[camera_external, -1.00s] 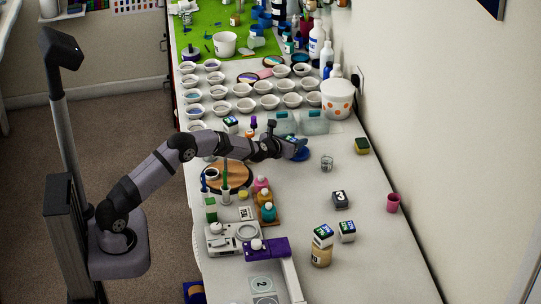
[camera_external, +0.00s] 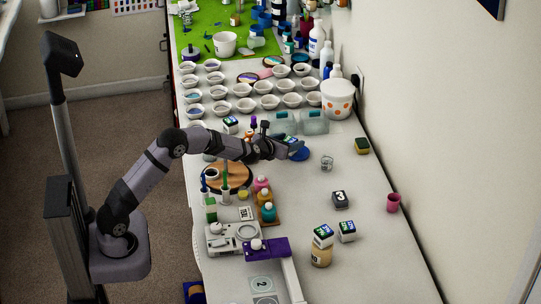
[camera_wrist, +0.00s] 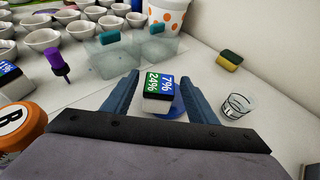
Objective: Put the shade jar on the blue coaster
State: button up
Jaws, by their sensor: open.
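A small white block-shaped container with a black top and a blue-and-green number label (camera_wrist: 157,88) stands between my fingers in the wrist view. I take it for the shade jar, but no view names it. The blue coaster (camera_wrist: 178,104) shows below and right of it, partly hidden; it also shows in the external view (camera_external: 300,154). The container appears to be on or over the coaster's left part; contact is hidden. My gripper (camera_wrist: 158,98) is open, with one finger on each side and visible gaps. In the external view my gripper (camera_external: 290,150) is beside the coaster.
A clear cup (camera_wrist: 236,106) stands right of the coaster, and a sponge (camera_wrist: 229,60) lies farther back. Clear boxes (camera_wrist: 130,55) stand behind. An orange-lidded jar (camera_wrist: 20,125) and a purple-topped dropper (camera_wrist: 58,64) are at left. The table's front right has free room.

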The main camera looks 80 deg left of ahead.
jog(key=shift+b+v, duration=0.85)
jog(key=shift+v, duration=2.85)
jog(key=shift+r, duration=0.1)
